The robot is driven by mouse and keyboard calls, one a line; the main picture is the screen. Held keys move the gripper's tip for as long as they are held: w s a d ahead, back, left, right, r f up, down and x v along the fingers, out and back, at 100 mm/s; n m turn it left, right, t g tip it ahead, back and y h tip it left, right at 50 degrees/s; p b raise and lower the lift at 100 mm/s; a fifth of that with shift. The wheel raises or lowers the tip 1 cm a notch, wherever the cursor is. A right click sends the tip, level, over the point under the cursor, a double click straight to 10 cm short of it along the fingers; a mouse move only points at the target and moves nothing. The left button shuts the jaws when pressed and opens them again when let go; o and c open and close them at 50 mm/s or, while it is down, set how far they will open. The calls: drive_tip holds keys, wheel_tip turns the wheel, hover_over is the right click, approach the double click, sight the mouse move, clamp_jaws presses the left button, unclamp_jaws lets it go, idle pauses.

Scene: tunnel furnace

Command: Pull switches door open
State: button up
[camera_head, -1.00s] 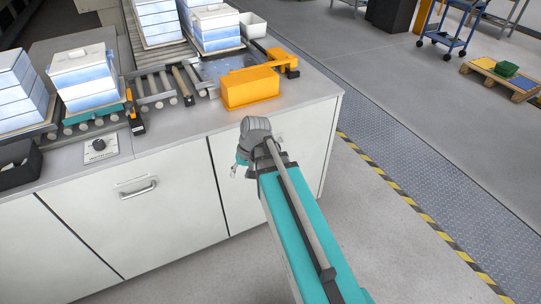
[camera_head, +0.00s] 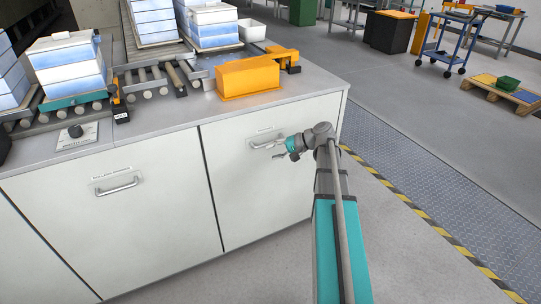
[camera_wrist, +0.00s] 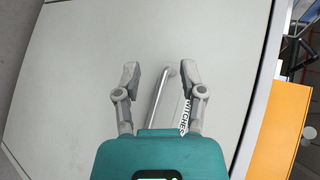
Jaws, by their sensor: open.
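The switches door (camera_head: 270,175) is the right white cabinet door in the head view and is closed. Its metal bar handle (camera_head: 266,143) is near the door's top. In the wrist view the handle (camera_wrist: 160,92) stands between the two fingers, beside a label (camera_wrist: 186,116) reading "WITCHES", partly hidden by a finger. My gripper (camera_head: 279,150) is open in front of the door, close to the handle. In the wrist view my gripper (camera_wrist: 158,78) has its fingers spread, one on each side of the handle. I cannot tell whether they touch it.
A second closed door (camera_head: 112,215) with a handle is to the left. On the countertop (camera_head: 160,120) stand an orange box (camera_head: 248,80), roller conveyors and stacked blue-white trays (camera_head: 66,65). The floor (camera_head: 420,140) right of the cabinet is open, with yellow-black striping.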

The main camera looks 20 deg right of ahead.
drive_tip(key=d+f+m+t+y+b, duration=0.1)
drive_tip(key=d+t+b, duration=0.3)
drive_tip(key=d, duration=0.8)
drive_tip(key=w+f+m+b, duration=0.1)
drive_tip(key=b, duration=0.1)
drive_tip(key=shift+d+f+m+b, duration=0.2)
drive_tip(key=shift+d+m+b, duration=0.1)
drive_tip(key=shift+b, duration=0.1)
drive_tip(key=shift+a, duration=0.15)
drive_tip(key=x, duration=0.4)
drive_tip(key=b+x, duration=0.1)
drive_tip(key=x, duration=0.4)
drive_tip(key=b+x, duration=0.1)
drive_tip(key=x, duration=0.3)
drive_tip(key=shift+w+a+r, duration=0.2)
drive_tip(key=shift+a+r, duration=0.05)
drive_tip(key=shift+a, duration=0.05)
